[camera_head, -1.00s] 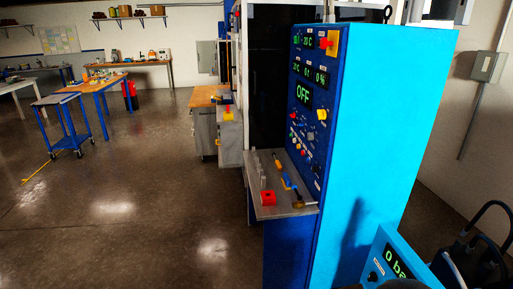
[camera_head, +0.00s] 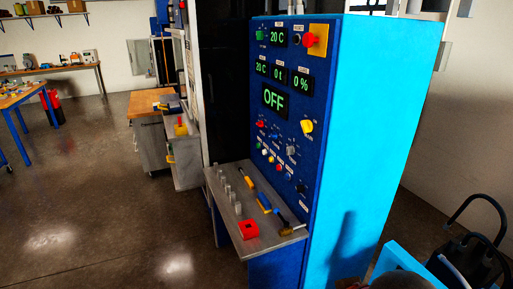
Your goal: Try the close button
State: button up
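The control panel (camera_head: 285,95) is the dark blue face of a tall cabinet, seen at a slant. A row of small coloured push buttons (camera_head: 271,160) runs across its lower part; their labels are too small to read, so I cannot tell which is the close button. Above the row are red, blue, grey and yellow knobs (camera_head: 307,126). A green button (camera_head: 261,35) and a red mushroom button (camera_head: 309,40) on a yellow plate sit at the top. The large display (camera_head: 275,101) reads OFF. My gripper is not in view; nothing touches the panel.
A grey shelf (camera_head: 263,240) juts out below the panel, carrying a red block (camera_head: 249,230), metal pegs and hand tools. The cabinet's light blue side (camera_head: 375,120) is at right. A black item with hoses (camera_head: 480,240) stands lower right.

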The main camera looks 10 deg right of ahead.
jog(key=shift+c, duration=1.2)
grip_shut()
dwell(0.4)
